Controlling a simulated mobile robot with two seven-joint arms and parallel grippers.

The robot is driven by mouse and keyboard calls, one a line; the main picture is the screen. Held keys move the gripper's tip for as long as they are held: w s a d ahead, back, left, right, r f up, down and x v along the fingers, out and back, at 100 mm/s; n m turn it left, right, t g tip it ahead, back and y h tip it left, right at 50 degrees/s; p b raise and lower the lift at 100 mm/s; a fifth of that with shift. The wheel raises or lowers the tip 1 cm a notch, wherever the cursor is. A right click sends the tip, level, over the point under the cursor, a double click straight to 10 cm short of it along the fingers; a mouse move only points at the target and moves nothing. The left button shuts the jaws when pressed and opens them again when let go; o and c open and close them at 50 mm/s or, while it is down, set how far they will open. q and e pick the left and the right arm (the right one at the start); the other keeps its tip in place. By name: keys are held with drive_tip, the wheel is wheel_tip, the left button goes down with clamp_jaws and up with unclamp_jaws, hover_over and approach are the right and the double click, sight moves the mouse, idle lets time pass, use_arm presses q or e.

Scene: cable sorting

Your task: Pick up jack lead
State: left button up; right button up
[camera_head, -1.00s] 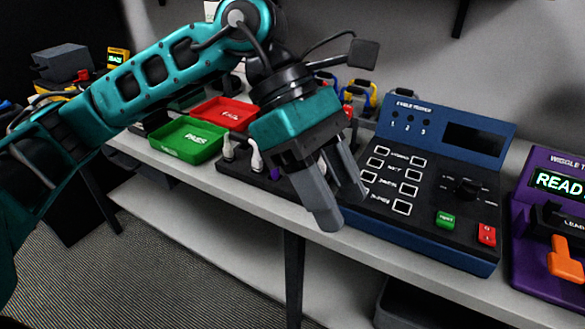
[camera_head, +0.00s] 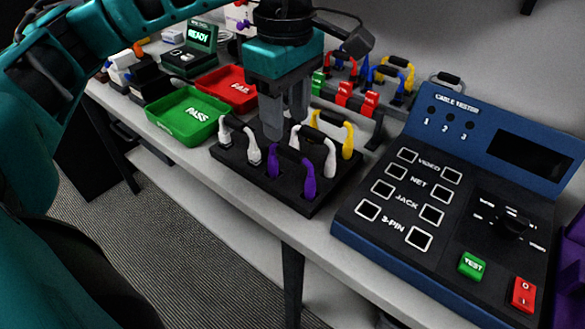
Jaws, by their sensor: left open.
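My left gripper (camera_head: 286,124) points down over the black holder block (camera_head: 228,164), with its two grey fingers apart. Several short leads stand in the block as arches: a grey-white one (camera_head: 254,153) at left, a purple one (camera_head: 309,183) in front, a white one (camera_head: 330,160) at right and a yellow one (camera_head: 347,142) behind it. No label shows which is the jack lead. The fingers are among these arches and hide part of the block's back; I cannot tell if they touch a lead. My right gripper is not in view.
A green PASS tray (camera_head: 183,133) and a red FAIL tray (camera_head: 232,88) lie left of the block. A blue cable tester (camera_head: 400,262) stands at right. Behind, a rack holds red, blue and yellow leads (camera_head: 395,72). The table's front edge runs below the block.

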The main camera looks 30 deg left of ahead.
sight(290, 149)
use_arm(q)
drive_tip(key=f, duration=0.7)
drive_tip(key=shift+w+d+f, duration=0.2)
drive_tip(key=shift+c, duration=0.3)
clamp_jaws()
